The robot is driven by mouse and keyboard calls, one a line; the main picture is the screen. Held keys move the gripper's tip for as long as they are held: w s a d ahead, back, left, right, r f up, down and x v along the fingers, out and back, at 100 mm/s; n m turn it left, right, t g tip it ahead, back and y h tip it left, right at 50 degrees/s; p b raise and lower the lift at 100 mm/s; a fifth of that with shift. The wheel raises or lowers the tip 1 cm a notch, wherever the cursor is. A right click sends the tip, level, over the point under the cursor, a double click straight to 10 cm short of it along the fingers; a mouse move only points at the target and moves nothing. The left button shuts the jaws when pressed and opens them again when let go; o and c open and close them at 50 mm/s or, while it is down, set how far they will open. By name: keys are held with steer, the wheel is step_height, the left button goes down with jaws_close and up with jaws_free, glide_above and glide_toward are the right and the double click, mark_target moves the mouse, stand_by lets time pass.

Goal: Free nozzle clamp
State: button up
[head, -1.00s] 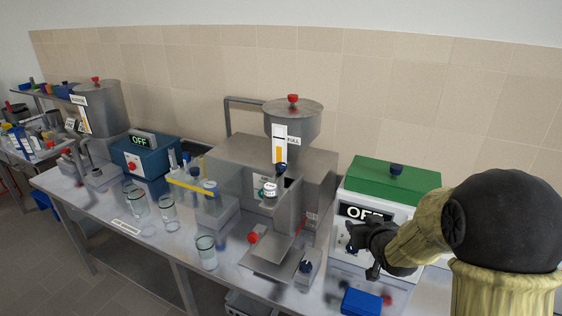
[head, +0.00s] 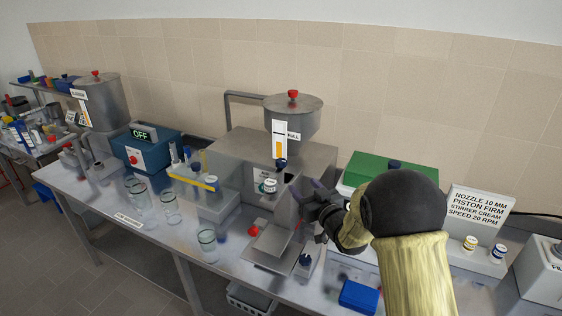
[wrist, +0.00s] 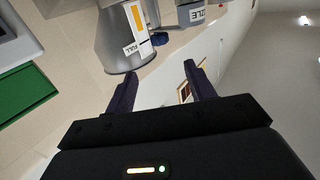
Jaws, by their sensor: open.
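The filling machine's steel hopper (head: 293,118) stands in the middle of the bench, with a red knob on top and a gauge (head: 279,140) marked FULL. A dark blue knob (head: 281,164) sits below the gauge; it also shows in the wrist view (wrist: 159,38). A grey part with a label (wrist: 191,15), its readable letters ending in "LE", shows at the top of the wrist view. I cannot tell which part is the nozzle clamp. My gripper (head: 306,190) is open and empty, in front of the machine's right side; its fingers (wrist: 160,84) hold only air.
Glass jars (head: 207,244) stand left. A green-topped box (head: 365,168) and a blue block (head: 359,296) are right. A sign (head: 477,216) reads nozzle 10 mm.

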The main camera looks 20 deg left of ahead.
mark_target(284, 165)
steer(key=p+x, duration=0.6)
steer(key=x, duration=1)
steer(key=c, duration=0.9)
